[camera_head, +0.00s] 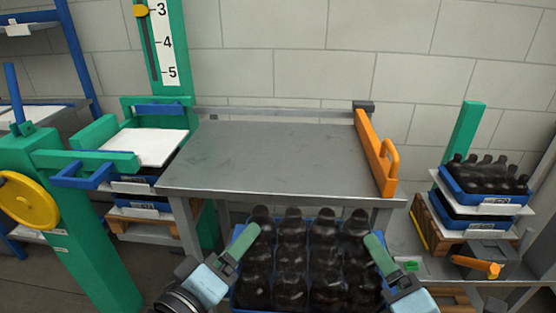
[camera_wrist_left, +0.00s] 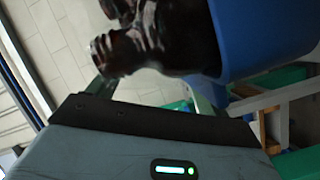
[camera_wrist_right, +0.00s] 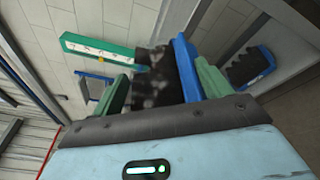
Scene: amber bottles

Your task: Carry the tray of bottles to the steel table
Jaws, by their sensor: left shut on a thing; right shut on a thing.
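The blue tray (camera_head: 235,298) is packed with dark amber bottles (camera_head: 290,255) and sits at the bottom middle of the head view. My left gripper (camera_head: 243,243) is shut on its left side, and my right gripper (camera_head: 376,250) is shut on its right side. The tray's blue wall also shows in the left wrist view (camera_wrist_left: 255,40) and the right wrist view (camera_wrist_right: 186,68). The grey steel table (camera_head: 280,155) stands just beyond the tray, its top bare. The tray's underside is hidden.
An orange guide with a handle (camera_head: 378,155) runs along the table's right edge. A green post with a number scale (camera_head: 162,50) and a white-topped platform (camera_head: 145,146) stand at left. Another blue crate of bottles (camera_head: 485,182) is stacked at right. A yellow handwheel (camera_head: 28,201) is far left.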

